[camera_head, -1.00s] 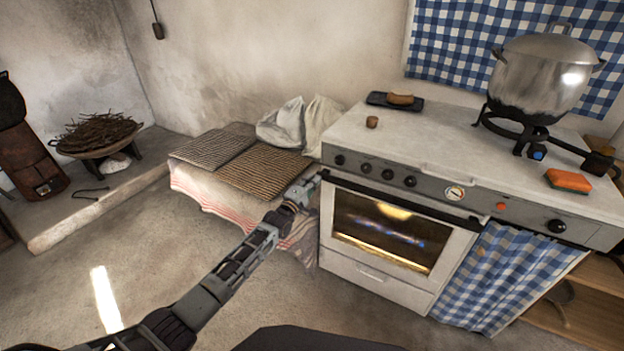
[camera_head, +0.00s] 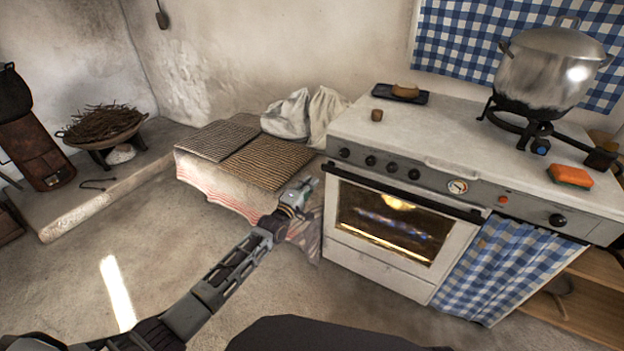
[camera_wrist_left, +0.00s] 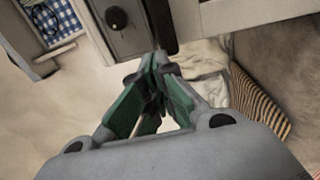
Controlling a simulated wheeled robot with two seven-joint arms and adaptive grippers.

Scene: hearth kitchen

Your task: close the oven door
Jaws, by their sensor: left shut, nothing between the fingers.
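The white oven door (camera_head: 395,233) has a dark window with a glowing interior behind it and a black bar handle (camera_head: 405,194) along its top. The door stands upright and looks flush with the stove front. My left gripper (camera_head: 307,186) is just left of the handle's left end, apart from it in the head view. In the left wrist view the left gripper's fingertips (camera_wrist_left: 160,62) are together and hold nothing. The right gripper is not in view.
The stove top (camera_head: 440,130) carries a steel pot (camera_head: 548,75) on a burner and an orange sponge (camera_head: 570,176). A low ledge with woven mats (camera_head: 262,162) and white sacks stands left of the stove. The floor in front is bare.

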